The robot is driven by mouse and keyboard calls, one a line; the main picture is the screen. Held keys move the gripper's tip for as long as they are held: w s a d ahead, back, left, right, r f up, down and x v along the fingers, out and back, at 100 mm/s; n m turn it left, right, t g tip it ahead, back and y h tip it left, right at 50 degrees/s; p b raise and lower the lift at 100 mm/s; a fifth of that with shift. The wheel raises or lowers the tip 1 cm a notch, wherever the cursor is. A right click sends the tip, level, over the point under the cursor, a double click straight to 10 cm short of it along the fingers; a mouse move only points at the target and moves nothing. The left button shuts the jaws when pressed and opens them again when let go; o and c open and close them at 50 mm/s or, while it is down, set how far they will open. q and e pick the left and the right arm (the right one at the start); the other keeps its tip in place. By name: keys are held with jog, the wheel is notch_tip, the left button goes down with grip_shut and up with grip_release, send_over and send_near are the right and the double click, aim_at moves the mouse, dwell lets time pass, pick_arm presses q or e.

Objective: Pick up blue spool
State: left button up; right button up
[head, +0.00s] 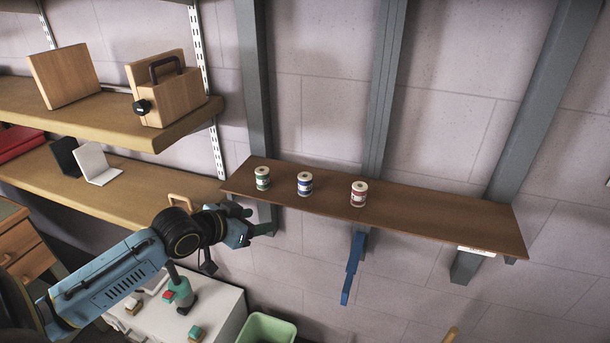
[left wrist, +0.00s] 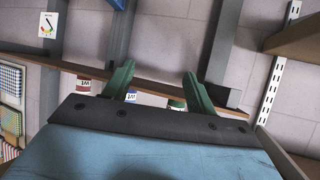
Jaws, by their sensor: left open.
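The blue spool (head: 305,183) stands upright on a narrow brown wall shelf (head: 440,214), between a green spool (head: 262,178) on its left and a red spool (head: 359,193) on its right. My left gripper (head: 258,220) is open and empty, below and to the left of the blue spool, just off the shelf's front edge. In the left wrist view, the blue spool (left wrist: 131,96) shows beside one open finger of my left gripper (left wrist: 158,70), partly hidden by it. The green spool (left wrist: 177,105) is near the other finger. My right gripper is not in view.
Wooden shelves (head: 110,118) with wooden blocks are at the left. A white cabinet (head: 222,300) and a green bin (head: 266,330) stand below. The brown shelf's right part is clear.

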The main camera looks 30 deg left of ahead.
pick_arm(q)
jog(key=m+h, duration=0.2)
send_near(299, 184)
jog(key=s, duration=0.2)
jog(key=shift+t, duration=0.5)
jog(key=p+x, duration=0.1)
jog(key=x, duration=0.7)
jog(key=shift+w+d+f, duration=0.1)
jog(key=shift+d+f, duration=0.1)
jog(key=shift+n, duration=0.3)
jog(key=x, duration=0.2)
jog(key=p+x, duration=0.1)
jog(key=x, duration=0.1)
jog(key=shift+w+a, duration=0.2)
jog(key=shift+w+d+f, duration=0.15)
jog(key=shift+w+f, duration=0.15)
jog(key=shift+w, duration=0.2)
jog(key=shift+c, duration=0.5)
jog(key=c, duration=1)
